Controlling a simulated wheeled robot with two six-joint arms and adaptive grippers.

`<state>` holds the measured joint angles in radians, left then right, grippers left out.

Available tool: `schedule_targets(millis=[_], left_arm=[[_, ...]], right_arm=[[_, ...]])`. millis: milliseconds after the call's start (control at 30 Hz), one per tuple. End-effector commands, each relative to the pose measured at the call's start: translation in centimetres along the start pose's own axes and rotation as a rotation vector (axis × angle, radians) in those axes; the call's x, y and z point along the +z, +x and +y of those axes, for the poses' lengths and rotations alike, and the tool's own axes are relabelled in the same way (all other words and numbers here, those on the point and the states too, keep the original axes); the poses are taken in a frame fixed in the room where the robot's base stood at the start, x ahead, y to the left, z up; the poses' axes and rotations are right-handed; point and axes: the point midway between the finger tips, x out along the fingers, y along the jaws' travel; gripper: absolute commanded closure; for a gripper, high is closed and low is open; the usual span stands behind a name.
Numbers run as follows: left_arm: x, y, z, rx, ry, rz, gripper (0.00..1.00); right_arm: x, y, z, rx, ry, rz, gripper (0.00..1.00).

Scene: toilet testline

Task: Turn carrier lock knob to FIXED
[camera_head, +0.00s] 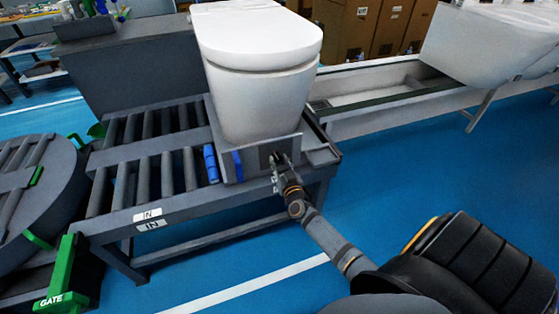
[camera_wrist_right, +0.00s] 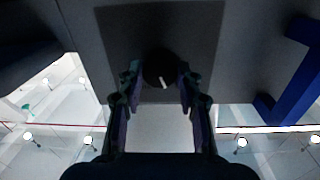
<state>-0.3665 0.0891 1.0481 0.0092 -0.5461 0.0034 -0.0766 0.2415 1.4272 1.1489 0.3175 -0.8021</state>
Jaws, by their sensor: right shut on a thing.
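The carrier lock knob (camera_wrist_right: 162,68) is a round black knob with a short white pointer mark, set on a dark square plate (camera_wrist_right: 118,32) in the right wrist view. The mark sits at the lower side of the knob and leans slightly right. My right gripper (camera_wrist_right: 160,82) has a finger on each side of the knob and is shut on it. In the head view my right gripper (camera_head: 281,163) reaches the front face of the carrier (camera_head: 232,170) under the white toilet (camera_head: 262,95); there the knob is hidden behind it. Any FIXED label is not readable. My left gripper is not in view.
The carrier rests on a roller conveyor (camera_head: 150,180) with IN labels. A green GATE post (camera_head: 65,270) and a round turntable (camera_head: 35,190) stand at the left. A blue part (camera_head: 210,163) is beside the carrier.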

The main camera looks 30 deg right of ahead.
Motion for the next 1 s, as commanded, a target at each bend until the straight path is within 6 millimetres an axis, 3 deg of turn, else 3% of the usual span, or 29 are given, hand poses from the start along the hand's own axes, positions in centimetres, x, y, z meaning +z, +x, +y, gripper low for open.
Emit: schedule_targets(millis=[400, 1000], left_arm=[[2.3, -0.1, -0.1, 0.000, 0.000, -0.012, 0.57], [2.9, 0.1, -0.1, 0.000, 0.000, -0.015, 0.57]], right_arm=[[-0.1, 0.0, 0.1, -0.005, 0.392, -0.019, 0.96], [0.1, 0.0, 0.2, -0.010, 0.904, -0.041, 0.96]])
